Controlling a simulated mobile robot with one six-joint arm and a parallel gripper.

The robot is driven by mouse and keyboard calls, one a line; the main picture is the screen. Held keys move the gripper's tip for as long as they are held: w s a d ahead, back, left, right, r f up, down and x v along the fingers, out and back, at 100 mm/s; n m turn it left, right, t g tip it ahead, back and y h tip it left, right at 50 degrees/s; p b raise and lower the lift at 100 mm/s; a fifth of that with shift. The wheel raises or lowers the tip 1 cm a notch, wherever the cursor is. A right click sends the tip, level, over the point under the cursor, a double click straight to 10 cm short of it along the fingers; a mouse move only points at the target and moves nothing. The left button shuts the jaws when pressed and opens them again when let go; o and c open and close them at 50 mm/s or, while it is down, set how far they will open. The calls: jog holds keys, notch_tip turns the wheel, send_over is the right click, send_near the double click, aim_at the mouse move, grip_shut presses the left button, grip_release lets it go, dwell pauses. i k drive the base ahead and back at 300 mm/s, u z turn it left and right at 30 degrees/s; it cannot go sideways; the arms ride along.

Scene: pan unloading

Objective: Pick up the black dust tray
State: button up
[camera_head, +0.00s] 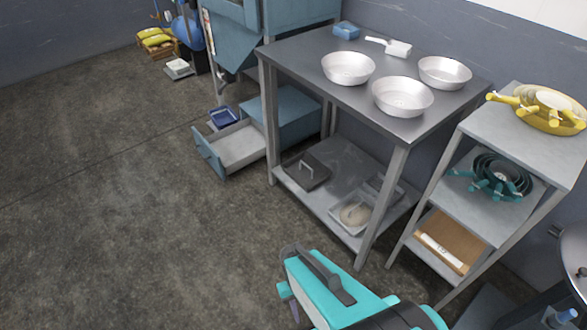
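My teal arm shows at the bottom centre, in front of the table and well apart from the tray. I cannot make out my gripper's fingers in this view.
The metal table (318,62) holds several silver pans. An open drawer (235,147) juts out left of it, with a blue tray (222,118) behind. A clear container (351,213) shares the lower shelf. A shelf rack (525,140) stands right. Floor at left is clear.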

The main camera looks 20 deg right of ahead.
aim_at(307, 172)
jog(key=u, duration=0.75)
jog(key=i, duration=1.4)
jog(key=u, duration=0.35)
